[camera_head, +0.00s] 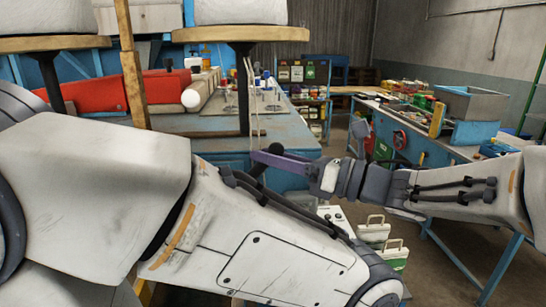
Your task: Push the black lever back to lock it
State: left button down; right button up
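A black lever with a round knob (276,148) appears beside the fingers of my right gripper, in front of the blue bench. My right gripper (268,158) comes in from the right, its purple-grey finger pointing left. The finger overlaps the lever in the picture; I cannot tell whether they touch. Only one finger bar shows clearly, so its opening is unclear. My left arm crosses the lower picture from the left and hides much of the area below the lever. My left gripper is out of view.
A blue bench (215,122) carries red sacks (110,95) and a white-ended roll (192,97). A wooden post (131,70) stands at left. A cluttered workbench (425,145) is at right. Green-and-white boxes (393,254) sit low beneath my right arm.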

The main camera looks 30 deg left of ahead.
jog(key=shift+f, duration=0.1)
jog(key=w+d+b, duration=0.1)
jog(key=d+b, duration=0.4)
jog(key=d, duration=0.5)
jog(key=shift+w+d+f, duration=0.15)
jog(key=shift+f, duration=0.2)
